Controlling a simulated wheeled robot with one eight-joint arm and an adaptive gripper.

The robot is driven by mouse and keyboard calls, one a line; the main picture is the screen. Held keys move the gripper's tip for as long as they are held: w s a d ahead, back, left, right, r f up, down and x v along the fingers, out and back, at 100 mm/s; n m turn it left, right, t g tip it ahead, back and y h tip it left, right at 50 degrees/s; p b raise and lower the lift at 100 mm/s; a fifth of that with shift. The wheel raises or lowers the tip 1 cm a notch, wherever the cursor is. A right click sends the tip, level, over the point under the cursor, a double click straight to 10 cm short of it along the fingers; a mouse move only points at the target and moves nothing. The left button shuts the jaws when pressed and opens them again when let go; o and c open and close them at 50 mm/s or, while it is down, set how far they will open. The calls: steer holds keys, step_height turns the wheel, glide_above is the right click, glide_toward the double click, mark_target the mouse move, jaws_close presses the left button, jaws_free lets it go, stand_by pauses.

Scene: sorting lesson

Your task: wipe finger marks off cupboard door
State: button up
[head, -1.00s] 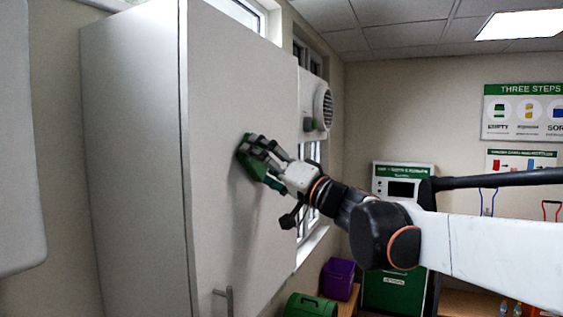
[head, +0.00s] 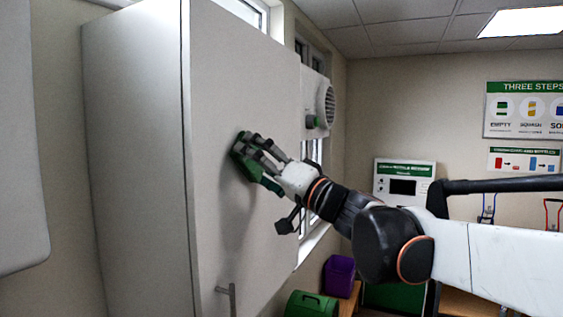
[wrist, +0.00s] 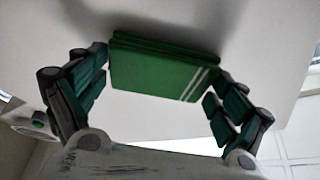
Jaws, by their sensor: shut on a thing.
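My gripper (head: 256,158) is shut on a green cloth (wrist: 160,68), a folded pad with white stripes near one corner. In the wrist view the gripper's fingers (wrist: 158,88) stand at the cloth's left and right sides. The far side of the cloth is at the pale cupboard door (head: 232,90), and it appears to touch it. In the head view the cloth is mostly hidden by the fingers. The door is closed, with a bar handle (head: 231,300) low down. No finger marks can be made out on the door.
A white vent unit (head: 317,105) and a window stand just right of the door. Below are a green container (head: 311,305) and a purple bin (head: 339,275). A white and green machine (head: 404,182) stands at the back wall. The door around the gripper is clear.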

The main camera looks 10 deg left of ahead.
steer(key=shift+s+d, duration=0.3)
steer(key=shift+d, duration=0.55)
steer(key=shift+s+d, duration=0.35)
steer(key=shift+d, duration=0.55)
steer(key=shift+s+d, duration=0.3)
steer(key=shift+d, duration=0.55)
steer(key=d, duration=0.1)
steer(key=s+d, duration=0.1)
steer(key=shift+d, duration=0.35)
steer(key=shift+f, duration=0.1)
